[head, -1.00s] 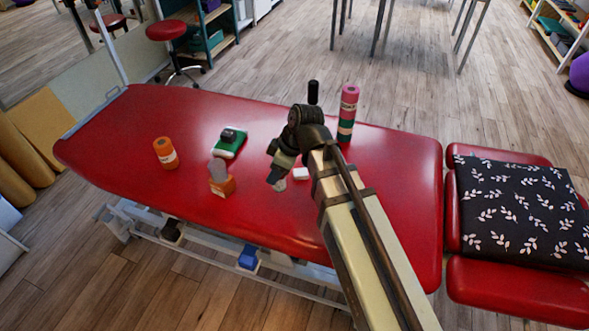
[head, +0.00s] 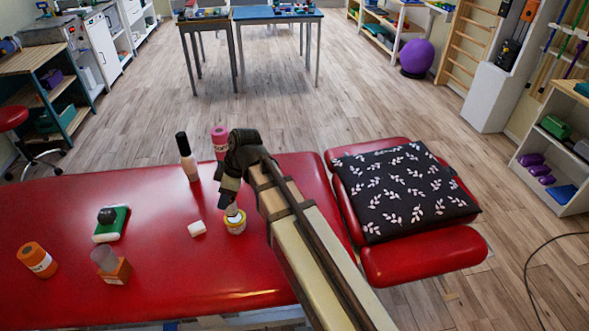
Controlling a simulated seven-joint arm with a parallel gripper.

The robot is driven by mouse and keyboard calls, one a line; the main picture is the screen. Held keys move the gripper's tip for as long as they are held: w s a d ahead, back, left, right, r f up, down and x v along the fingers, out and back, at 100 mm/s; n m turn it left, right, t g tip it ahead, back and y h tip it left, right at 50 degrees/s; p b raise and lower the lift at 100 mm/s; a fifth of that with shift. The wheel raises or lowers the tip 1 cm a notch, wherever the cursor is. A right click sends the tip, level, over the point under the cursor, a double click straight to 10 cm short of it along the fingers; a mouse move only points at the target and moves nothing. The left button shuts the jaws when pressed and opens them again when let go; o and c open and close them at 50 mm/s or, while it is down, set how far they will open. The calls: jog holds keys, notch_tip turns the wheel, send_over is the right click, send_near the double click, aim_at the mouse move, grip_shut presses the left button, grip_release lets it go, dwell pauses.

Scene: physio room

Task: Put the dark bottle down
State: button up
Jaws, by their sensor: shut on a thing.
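My gripper (head: 233,207) points down over the red treatment table (head: 165,265), near its right end. It is shut on a small dark thing, which I take to be the dark bottle; the jaws hide most of it, and its shape is hard to tell. A yellow and white jar (head: 236,226) shows right at the gripper's tip; I cannot tell whether they touch. A tall bottle with a black upper part and a pale lower part (head: 188,160) stands apart, behind and left of the gripper.
A white block (head: 197,229) lies just left of the gripper. A pink-topped roll (head: 220,140) stands behind it. A patterned cushion (head: 405,190) lies right.

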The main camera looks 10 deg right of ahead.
jog(key=w+d+m+t, duration=0.1)
jog(key=w+d, duration=1.1)
jog(key=w, duration=0.2)
jog(key=w+d+m, duration=0.2)
jog(key=w+d, duration=1)
jog(key=w, duration=0.3)
jog(key=shift+n, duration=0.3)
jog(key=shift+s+a+f, duration=0.15)
jog(key=shift+f, duration=2.2)
jog(key=shift+s+a+f, duration=0.1)
jog(key=shift+f, duration=2.2)
jog(key=shift+f, duration=0.1)
jog(key=o, duration=1.1)
jog(key=v, duration=1.2)
